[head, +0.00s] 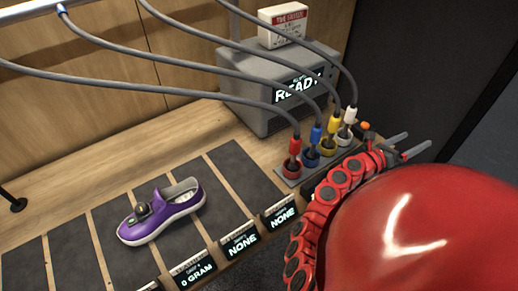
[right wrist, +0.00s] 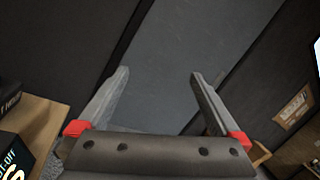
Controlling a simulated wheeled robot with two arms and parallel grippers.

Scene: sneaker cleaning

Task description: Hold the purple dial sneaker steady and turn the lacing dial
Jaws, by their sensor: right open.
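The purple sneaker (head: 163,215) with a white sole lies on a dark mat panel of the bench in the head view, toe to the lower left. Its black lacing dial (head: 142,209) sits on top near the front. My right gripper (head: 419,146) is at the right, beyond the bench's right end and well away from the sneaker. It also shows in the right wrist view (right wrist: 160,82), with its two grey fingers spread and nothing between them. My left gripper is not in view.
A grey box (head: 240,92) with a READY display stands at the back, a white carton (head: 283,24) on top. Cables hang across to several coloured plugs (head: 295,147) at the right. Small displays line the front edge. The mat panels beside the sneaker are clear.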

